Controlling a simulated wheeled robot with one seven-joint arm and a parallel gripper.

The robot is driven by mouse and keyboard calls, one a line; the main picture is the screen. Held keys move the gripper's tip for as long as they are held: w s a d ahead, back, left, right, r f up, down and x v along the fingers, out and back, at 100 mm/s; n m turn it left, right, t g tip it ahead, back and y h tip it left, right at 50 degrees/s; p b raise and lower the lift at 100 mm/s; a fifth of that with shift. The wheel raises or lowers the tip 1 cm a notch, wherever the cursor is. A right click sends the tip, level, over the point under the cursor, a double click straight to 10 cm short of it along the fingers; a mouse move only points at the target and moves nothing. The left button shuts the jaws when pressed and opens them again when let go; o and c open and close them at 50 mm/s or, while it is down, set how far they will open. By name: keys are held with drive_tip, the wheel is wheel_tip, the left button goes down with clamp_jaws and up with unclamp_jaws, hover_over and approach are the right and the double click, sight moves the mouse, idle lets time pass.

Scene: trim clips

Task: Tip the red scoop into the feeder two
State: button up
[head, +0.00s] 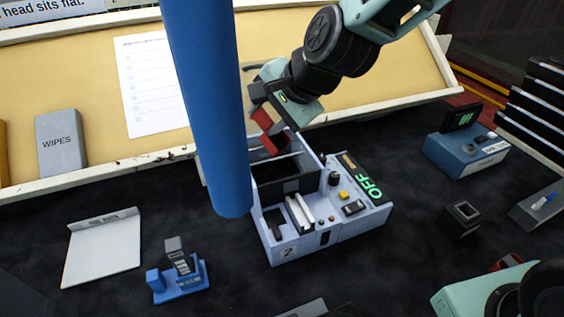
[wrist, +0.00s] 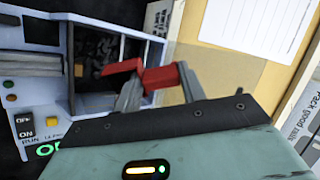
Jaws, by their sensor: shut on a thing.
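The red scoop (head: 271,140) is held at the back edge of feeder two's open hopper, and it looks tilted. My gripper (head: 261,110) is shut on it. In the wrist view the red scoop (wrist: 168,77) sits between the two grey fingers of my gripper (wrist: 158,82). Feeder two (head: 285,252) is a pale blue box marked 2, with a green OFF display on its right side. In the wrist view its hopper (wrist: 150,45) holds dark loose pieces. I cannot tell what is inside the scoop.
A thick blue post (head: 208,100) stands in front of the feeder's left side. A blue fixture (head: 182,284) and white tray (head: 100,255) lie to the left. A grey WIPES box (head: 61,146) stands behind. Another blue OFF unit (head: 468,152) and a black block (head: 462,220) are right.

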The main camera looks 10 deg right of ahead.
drive_tip(key=shift+s+d+t+y+b, duration=0.2)
drive_tip(key=shift+t+y+b, duration=0.1)
drive_tip(key=shift+b, duration=2.6)
